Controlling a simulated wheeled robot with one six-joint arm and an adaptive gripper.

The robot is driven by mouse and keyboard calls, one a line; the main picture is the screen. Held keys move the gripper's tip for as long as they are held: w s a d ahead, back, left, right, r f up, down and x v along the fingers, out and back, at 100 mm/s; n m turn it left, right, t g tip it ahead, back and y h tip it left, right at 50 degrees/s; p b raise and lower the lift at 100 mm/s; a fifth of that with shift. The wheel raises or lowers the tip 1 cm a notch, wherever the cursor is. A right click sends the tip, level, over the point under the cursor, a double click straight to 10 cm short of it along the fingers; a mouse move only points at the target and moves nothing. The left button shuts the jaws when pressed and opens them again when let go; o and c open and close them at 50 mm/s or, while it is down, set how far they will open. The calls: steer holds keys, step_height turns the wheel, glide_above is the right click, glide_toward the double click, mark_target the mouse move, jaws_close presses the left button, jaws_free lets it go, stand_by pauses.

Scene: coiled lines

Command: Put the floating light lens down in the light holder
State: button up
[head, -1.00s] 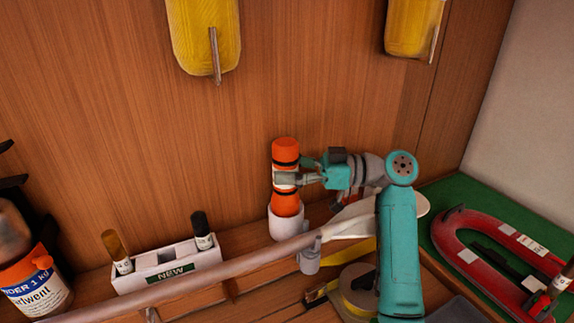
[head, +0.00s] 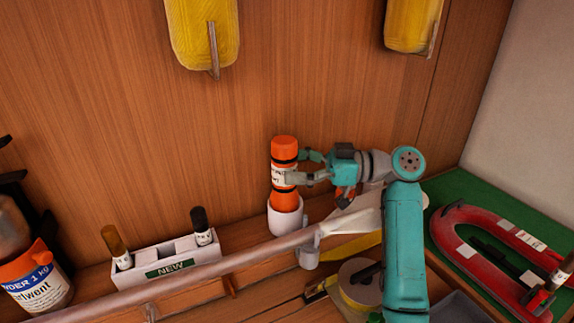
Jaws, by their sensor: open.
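The floating light lens is the orange cylinder (head: 285,148) with black bands and a white label. It stands upright with its lower end inside the white cup-shaped light holder (head: 284,220), near the wooden back wall. My gripper (head: 294,168) is at the cylinder's right side, level with its label. Its jaws are open, with the fingers close beside the cylinder. The bottom of the cylinder is hidden inside the holder.
A pale pole (head: 190,271) crosses in front of the holder. A white box marked NEW (head: 166,262) with two capped bottles stands left. A tape roll (head: 360,285) lies below my arm. A red horseshoe-shaped object (head: 470,250) lies on green at right.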

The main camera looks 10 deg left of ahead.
steer(key=w+d, duration=0.1)
steer(key=d, duration=0.9)
steer(key=shift+d, duration=0.15)
